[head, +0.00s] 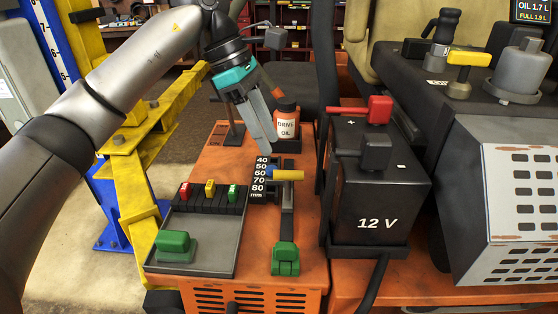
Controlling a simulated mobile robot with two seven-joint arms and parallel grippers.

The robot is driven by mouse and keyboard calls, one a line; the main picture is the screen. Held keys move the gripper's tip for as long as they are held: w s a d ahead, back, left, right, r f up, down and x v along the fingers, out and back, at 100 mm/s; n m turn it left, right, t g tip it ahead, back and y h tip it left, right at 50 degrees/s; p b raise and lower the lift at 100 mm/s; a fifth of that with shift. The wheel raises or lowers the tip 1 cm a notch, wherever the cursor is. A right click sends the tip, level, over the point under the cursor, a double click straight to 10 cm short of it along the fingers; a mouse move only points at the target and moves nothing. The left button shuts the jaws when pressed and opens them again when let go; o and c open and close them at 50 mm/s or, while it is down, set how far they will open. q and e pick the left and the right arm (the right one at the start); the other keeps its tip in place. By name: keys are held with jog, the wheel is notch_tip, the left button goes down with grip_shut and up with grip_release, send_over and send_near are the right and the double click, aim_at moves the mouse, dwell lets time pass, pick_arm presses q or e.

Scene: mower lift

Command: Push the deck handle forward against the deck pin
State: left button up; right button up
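A lever with a green grip (285,258), which looks like the deck handle, stands at the near end of a dark slot in the orange panel. A yellow pin (288,175), which looks like the deck pin, lies across the slot beside the 60 and 70 marks of the height scale (259,180). The grip is apart from the pin, on its near side. My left gripper (274,146) points down above the far end of the scale. Its grey fingers look closed together with nothing between them, and it touches neither grip nor pin. My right gripper is out of view.
A DRIVE OIL bottle (287,120) stands just beyond the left fingers. A black 12 V battery (378,190) rises close to the slot's right. A tray (213,225) with a green knob lies left. Yellow lift posts (132,180) stand further left.

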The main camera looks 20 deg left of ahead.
pick_arm(q)
jog(key=shift+v, duration=2.25)
